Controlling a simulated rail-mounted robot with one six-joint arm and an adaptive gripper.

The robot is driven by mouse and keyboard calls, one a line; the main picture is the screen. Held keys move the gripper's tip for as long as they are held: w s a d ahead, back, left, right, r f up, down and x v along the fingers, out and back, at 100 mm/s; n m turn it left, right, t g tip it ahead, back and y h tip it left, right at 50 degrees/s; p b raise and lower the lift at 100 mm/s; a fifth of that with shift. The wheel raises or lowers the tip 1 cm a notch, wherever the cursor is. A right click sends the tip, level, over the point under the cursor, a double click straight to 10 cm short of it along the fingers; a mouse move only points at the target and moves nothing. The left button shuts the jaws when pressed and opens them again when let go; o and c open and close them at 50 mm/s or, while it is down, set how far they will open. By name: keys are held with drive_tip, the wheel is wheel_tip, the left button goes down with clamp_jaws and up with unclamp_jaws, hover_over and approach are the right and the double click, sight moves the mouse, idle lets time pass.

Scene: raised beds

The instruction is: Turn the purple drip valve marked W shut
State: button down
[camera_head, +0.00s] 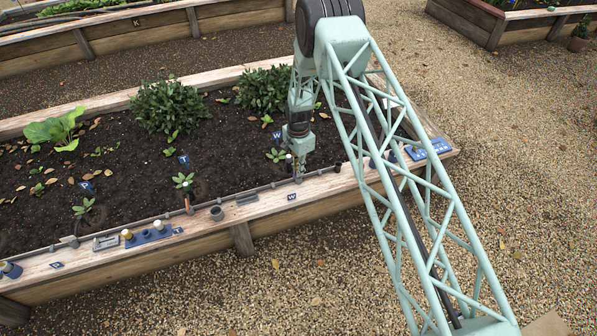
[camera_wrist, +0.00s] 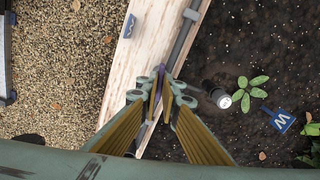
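The purple drip valve (camera_wrist: 161,70) shows as a thin purple sliver at the fingertips in the wrist view, on the grey pipe along the plank. Most of it is hidden by my fingers. A W plate (camera_wrist: 129,26) lies on the plank, and a blue W stake (camera_wrist: 282,120) stands in the soil. In the head view, the W plate (camera_head: 292,197) is on the bed's front board. My gripper (camera_head: 298,176) points down at the pipe just behind it. In the wrist view, my gripper (camera_wrist: 163,92) has its fingertips close together around the purple part; I cannot tell whether they touch it.
The grey pipe (camera_wrist: 182,40) runs along the plank. A dark cylinder with a pale top (camera_wrist: 217,96) and a seedling (camera_wrist: 250,94) are right of the fingers. T-marked plants, an orange-topped fitting (camera_head: 188,200) and a cup (camera_head: 217,213) are left along the bed. Gravel lies in front.

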drive_tip(key=shift+m, duration=1.2)
drive_tip(key=c, duration=2.9)
unclamp_jaws()
drive_tip(key=shift+o, duration=0.2)
drive_tip(key=shift+r, duration=0.15)
wheel_tip(320, 180, up, 12)
